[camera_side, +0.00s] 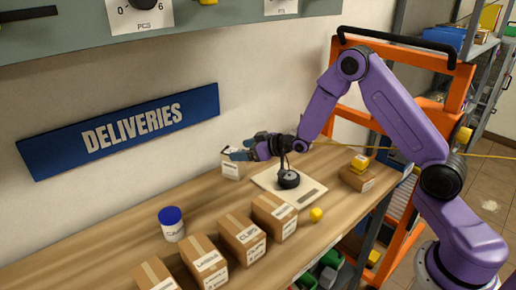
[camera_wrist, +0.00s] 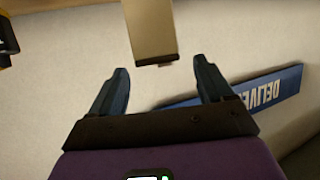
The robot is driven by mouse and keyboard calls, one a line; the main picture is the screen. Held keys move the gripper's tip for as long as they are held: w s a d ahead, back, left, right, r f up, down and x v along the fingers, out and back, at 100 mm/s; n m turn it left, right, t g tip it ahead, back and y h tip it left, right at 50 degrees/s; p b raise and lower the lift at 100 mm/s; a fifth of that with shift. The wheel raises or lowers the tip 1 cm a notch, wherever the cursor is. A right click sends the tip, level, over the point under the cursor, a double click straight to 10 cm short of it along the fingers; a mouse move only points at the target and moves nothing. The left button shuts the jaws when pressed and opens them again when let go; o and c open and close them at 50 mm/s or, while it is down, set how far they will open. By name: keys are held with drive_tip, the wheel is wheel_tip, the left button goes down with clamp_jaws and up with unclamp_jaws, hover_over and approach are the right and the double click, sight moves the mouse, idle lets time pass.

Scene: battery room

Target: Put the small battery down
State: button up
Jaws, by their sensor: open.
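My gripper (camera_side: 236,156) is level above the back of the wooden bench, pointing at the wall. In the wrist view its two fingers (camera_wrist: 160,82) are wide apart with nothing clasped between them. A tan block with a dark end (camera_wrist: 152,30) shows just beyond the fingertips, cut off by the top edge. In the side view a small pale box-like thing (camera_side: 232,170) stands on the bench just under the fingers, partly hidden by them. I cannot tell whether either is the small battery.
A pale board (camera_side: 309,194) with a round black part lies beneath my wrist. Cartons (camera_side: 241,238) line the front edge near a blue-lidded tub (camera_side: 171,223). A yellow piece (camera_side: 316,214) lies near the edge; another (camera_side: 360,162) sits on a box. The DELIVERIES sign (camera_side: 122,130) is on the wall.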

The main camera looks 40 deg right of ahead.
drive_tip(key=s+a+r+n+g, duration=0.1)
drive_tip(key=s+a+r+g, duration=0.1)
drive_tip(key=s, duration=0.5)
drive_tip(key=s+a+r+n+g, duration=0.1)
drive_tip(key=s+a+r+g, duration=0.1)
drive_tip(key=s, duration=0.6)
drive_tip(key=s+a+r+n+g+h, duration=0.1)
drive_tip(key=s+a, duration=0.3)
drive_tip(key=s, duration=0.4)
drive_tip(key=shift+a+r+n+g, duration=0.1)
drive_tip(key=shift+r+n+g, duration=0.4)
drive_tip(key=shift+g, duration=0.3)
drive_tip(key=s+d+r+n+g+h, duration=0.1)
drive_tip(key=s+d+n+g+h, duration=0.1)
drive_tip(key=s, duration=0.9)
drive_tip(key=s+d+r+n+g+h, duration=0.1)
drive_tip(key=s+d+r+n+g, duration=0.1)
drive_tip(key=s, duration=1)
drive_tip(key=shift+d+r+g+h, duration=0.15)
drive_tip(key=shift+d+g+h, duration=0.25)
drive_tip(key=shift+d+g, duration=0.6)
